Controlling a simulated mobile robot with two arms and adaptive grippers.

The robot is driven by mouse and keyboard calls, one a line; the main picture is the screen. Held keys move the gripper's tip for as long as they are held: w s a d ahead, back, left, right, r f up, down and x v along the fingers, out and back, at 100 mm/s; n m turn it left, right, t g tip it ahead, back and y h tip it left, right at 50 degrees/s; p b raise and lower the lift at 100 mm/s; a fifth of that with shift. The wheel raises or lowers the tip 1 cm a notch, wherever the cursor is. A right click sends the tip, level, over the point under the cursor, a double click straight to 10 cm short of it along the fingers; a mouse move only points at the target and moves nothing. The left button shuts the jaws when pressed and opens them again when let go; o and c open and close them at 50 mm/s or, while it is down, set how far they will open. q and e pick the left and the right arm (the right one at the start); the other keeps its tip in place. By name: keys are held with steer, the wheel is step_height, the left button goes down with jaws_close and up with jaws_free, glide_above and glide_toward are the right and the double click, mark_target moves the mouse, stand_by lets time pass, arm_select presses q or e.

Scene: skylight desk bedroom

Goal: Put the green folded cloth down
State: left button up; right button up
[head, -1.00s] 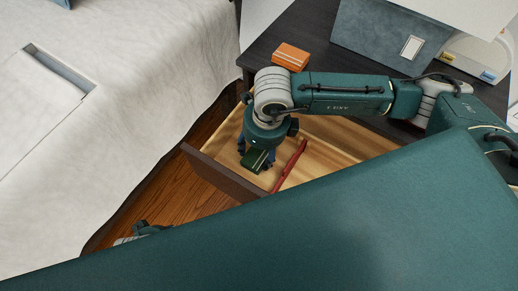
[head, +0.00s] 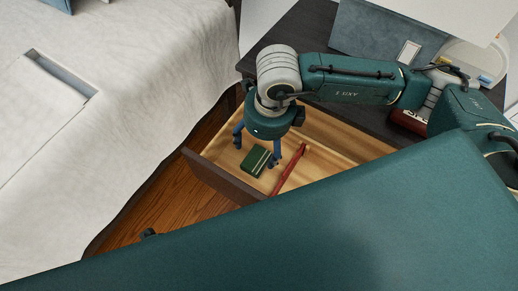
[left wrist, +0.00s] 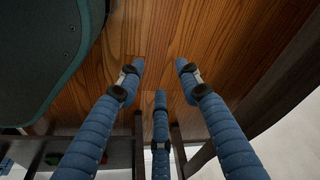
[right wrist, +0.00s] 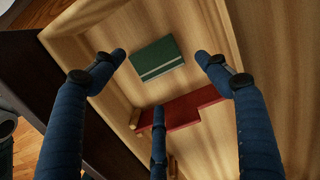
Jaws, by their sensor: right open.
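The green folded cloth (head: 255,162), a small dark green block shape with a pale stripe, lies on the floor of the open wooden drawer (head: 222,181). In the right wrist view the cloth (right wrist: 157,57) lies flat, with bare drawer floor around it. My right gripper (head: 255,148) is above it with its blue fingers spread. The fingertips (right wrist: 161,57) are apart on either side of the cloth and hold nothing. My left gripper (left wrist: 162,68) is open and empty over the wooden floor; it barely shows in the head view.
A long red object (head: 290,170) lies in the drawer beside the cloth; it also shows in the right wrist view (right wrist: 184,113). The dark desk (head: 283,33) carries a grey-blue box (head: 365,35). A white bed (head: 130,100) is at left. My right arm crosses the desk.

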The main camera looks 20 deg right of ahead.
arm_select(q)
steer(key=shift+s+f, duration=0.25)
steer(key=shift+f, duration=0.35)
steer(key=shift+s+f, duration=0.2)
steer(key=shift+f, duration=0.4)
arm_select(e)
steer(key=shift+s+d+r, duration=0.1)
steer(key=shift+s+r, duration=0.05)
steer(key=shift+r, duration=1.2)
steer(key=shift+s+d+r, duration=0.1)
steer(key=shift+r, duration=1.25)
